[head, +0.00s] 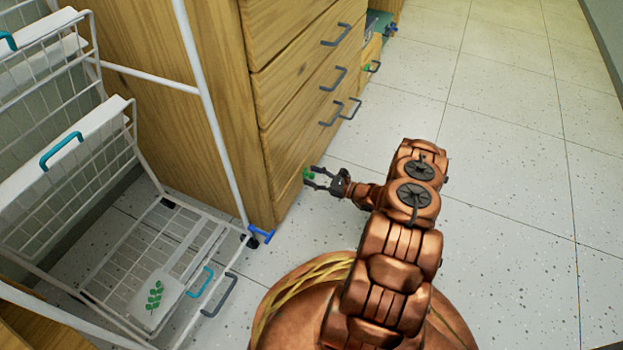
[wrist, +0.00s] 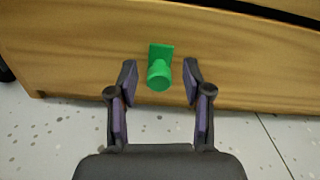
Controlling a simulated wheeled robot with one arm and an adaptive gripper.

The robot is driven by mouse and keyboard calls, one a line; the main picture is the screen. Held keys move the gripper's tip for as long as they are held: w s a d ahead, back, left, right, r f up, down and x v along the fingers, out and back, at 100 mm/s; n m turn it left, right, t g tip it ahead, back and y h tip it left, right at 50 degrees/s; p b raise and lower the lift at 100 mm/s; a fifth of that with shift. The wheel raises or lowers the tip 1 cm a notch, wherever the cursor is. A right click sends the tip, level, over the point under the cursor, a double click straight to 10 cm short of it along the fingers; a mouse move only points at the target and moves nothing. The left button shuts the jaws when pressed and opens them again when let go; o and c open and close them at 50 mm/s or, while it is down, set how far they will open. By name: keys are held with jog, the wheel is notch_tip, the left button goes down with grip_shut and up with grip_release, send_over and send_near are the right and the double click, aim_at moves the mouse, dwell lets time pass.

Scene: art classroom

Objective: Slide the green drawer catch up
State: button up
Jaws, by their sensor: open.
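The green drawer catch (wrist: 159,70) is a round knob on a small flat plate, fixed to the lower wooden drawer front. In the head view the catch (head: 308,175) shows as a small green spot low on the wooden cabinet (head: 270,160). My gripper (wrist: 159,80) is open, with one finger on the left of the catch and one on the right. Visible gaps separate the fingers from the knob. In the head view my gripper (head: 312,178) reaches left to the cabinet's bottom drawer, close above the floor.
A white wire rack (head: 215,125) with wire baskets stands at the left. Grey handles (head: 331,113) stick out from the drawers. The tiled floor (head: 510,150) to the right is clear.

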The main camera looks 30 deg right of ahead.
jog(key=shift+w+a, duration=0.25)
jog(key=shift+w, duration=0.1)
grip_shut()
dwell(0.3)
